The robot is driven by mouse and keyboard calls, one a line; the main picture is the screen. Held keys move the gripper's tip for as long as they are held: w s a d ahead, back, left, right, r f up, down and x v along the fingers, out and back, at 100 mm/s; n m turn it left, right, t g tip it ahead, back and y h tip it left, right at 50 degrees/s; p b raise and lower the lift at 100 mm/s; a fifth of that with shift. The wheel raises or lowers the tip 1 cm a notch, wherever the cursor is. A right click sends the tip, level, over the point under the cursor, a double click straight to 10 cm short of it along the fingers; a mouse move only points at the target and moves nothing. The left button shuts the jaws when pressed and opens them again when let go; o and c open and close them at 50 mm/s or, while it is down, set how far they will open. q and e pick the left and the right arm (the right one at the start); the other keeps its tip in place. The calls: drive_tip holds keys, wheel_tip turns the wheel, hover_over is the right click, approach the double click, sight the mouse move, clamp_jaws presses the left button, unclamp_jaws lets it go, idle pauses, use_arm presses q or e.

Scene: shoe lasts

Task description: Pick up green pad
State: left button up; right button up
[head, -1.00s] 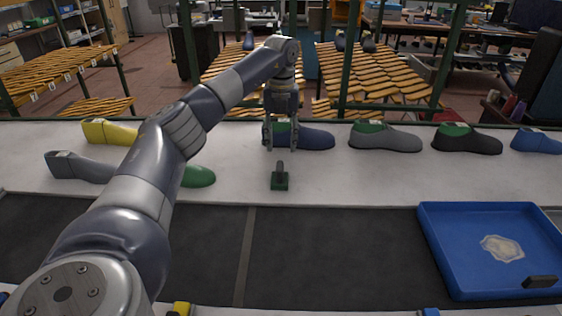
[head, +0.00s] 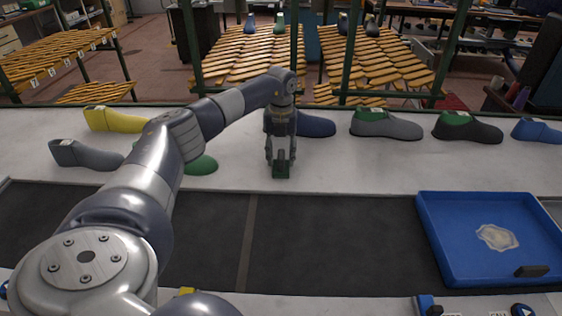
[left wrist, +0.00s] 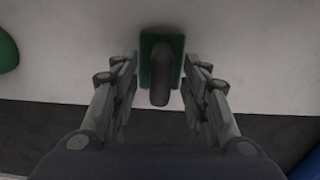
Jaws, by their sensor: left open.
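The green pad (head: 281,172) lies on the white table, close to its front edge. In the left wrist view the green pad (left wrist: 146,68) has a dark upright handle on top. My left gripper (head: 281,158) points down right at the pad and partly hides it in the head view. In the left wrist view my left gripper (left wrist: 160,72) is open, with one finger on each side of the pad's handle. I cannot tell whether the fingers touch it. My right gripper is not in view.
A blue shoe last (head: 315,125) stands just behind my left gripper. A grey last (head: 388,126), a black last (head: 470,130) and a yellow last (head: 115,121) stand along the table. A blue tray (head: 430,235) sits at the right on the dark belt (head: 330,245).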

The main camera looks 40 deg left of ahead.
sight(281, 154)
use_arm(q)
drive_tip(key=shift+f, duration=0.15)
drive_tip(key=shift+c, duration=0.3)
clamp_jaws()
drive_tip(key=shift+w+r+b, duration=0.1)
drive_tip(key=shift+r+b, duration=0.3)
drive_tip(key=shift+r, duration=0.25)
wheel_tip(281, 154, up, 2)
drive_tip(key=shift+r+b, duration=0.15)
drive_tip(key=shift+b, duration=0.35)
drive_tip(key=s+d+b, duration=0.2)
drive_tip(key=s, duration=0.5)
drive_tip(key=s+d+r+b, duration=0.1)
drive_tip(key=s+d+b, duration=0.1)
drive_tip(key=s, duration=0.6)
drive_tip(key=shift+s+d+r, duration=0.15)
drive_tip(key=shift+d+r, duration=0.1)
drive_tip(key=shift+d, duration=0.3)
